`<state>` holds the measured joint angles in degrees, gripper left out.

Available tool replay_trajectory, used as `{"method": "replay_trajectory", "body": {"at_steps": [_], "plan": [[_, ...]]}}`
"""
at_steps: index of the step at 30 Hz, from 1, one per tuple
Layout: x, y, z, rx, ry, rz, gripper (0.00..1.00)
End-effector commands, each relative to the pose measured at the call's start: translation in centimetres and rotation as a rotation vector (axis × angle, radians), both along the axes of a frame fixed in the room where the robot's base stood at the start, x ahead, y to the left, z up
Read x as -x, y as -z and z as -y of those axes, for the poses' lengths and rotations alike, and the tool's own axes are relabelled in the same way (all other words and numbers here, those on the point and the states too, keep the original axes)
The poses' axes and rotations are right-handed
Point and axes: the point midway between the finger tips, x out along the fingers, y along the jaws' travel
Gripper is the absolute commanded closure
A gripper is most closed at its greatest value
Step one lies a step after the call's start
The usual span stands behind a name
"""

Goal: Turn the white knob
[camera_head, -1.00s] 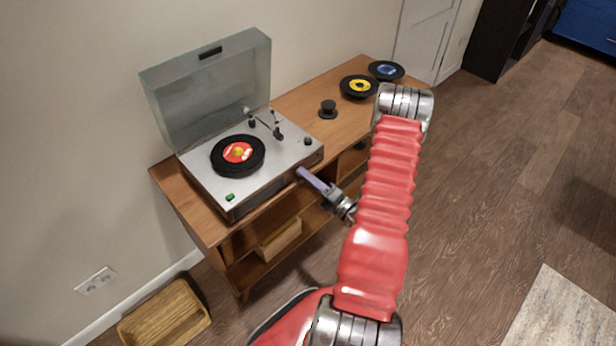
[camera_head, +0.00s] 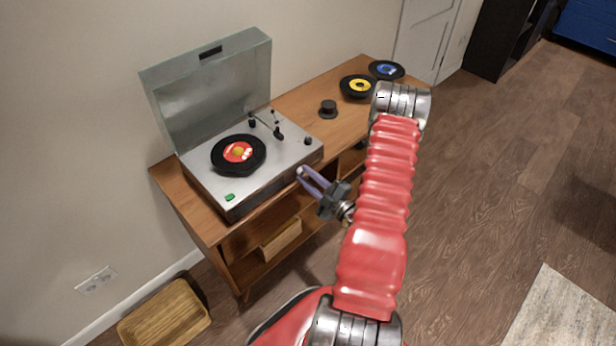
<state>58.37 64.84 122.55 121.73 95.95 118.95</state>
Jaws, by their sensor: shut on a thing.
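The record player (camera_head: 262,185) stands on the wooden cabinet with its clear lid raised. My gripper (camera_head: 303,175) is at the right part of its front face, with two purple fingers pointing up and left. The fingers are shut on the white knob (camera_head: 300,171), which shows only as a small pale spot between the fingertips. Most of the knob is hidden by the fingers, and its angle cannot be told.
A black record with a red label (camera_head: 238,154) lies on the platter. A green button (camera_head: 229,197) and a dark knob (camera_head: 308,141) sit on the top. Two records (camera_head: 358,87) and a black piece (camera_head: 328,109) lie on the cabinet (camera_head: 345,128). A wooden tray (camera_head: 165,318) is on the floor.

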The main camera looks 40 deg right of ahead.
Motion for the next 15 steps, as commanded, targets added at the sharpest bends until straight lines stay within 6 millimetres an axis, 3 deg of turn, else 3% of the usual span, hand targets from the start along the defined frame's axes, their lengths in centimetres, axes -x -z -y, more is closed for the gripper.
{"method": "replay_trajectory", "body": {"at_steps": [15], "plan": [[0.09,0.25,-0.04,-0.487,0.006,-0.020,1.00]]}}
